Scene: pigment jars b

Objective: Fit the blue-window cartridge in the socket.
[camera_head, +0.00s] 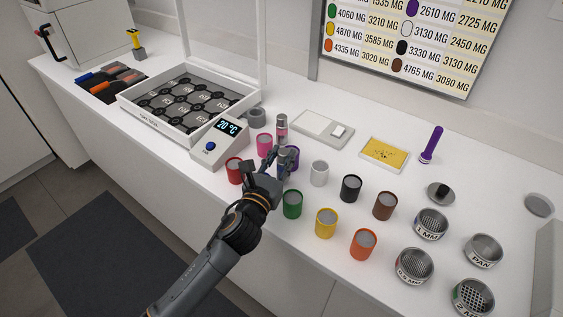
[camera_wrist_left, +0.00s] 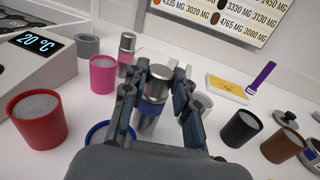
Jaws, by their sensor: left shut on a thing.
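My left gripper (camera_head: 279,157) is shut on the blue-window cartridge (camera_wrist_left: 155,95), a silver cylinder with a blue band. It holds the cartridge roughly upright among the jars; whether its base touches the counter is hidden. A similar cartridge with a pink band (camera_head: 281,128) stands behind, also in the left wrist view (camera_wrist_left: 127,46). A short grey round piece (camera_head: 257,115) stands beside the temperature box and shows in the left wrist view (camera_wrist_left: 88,45); I cannot tell for sure whether it is the socket. My right gripper is not in view.
Red (camera_head: 234,170), pink (camera_head: 264,144), green (camera_head: 292,204), white (camera_head: 319,173) and other jars stand close around the gripper. The temperature box (camera_head: 219,139) and a white tray (camera_head: 182,136) are at left. Sieves (camera_head: 414,264) are at right. A scale (camera_head: 317,127) lies behind.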

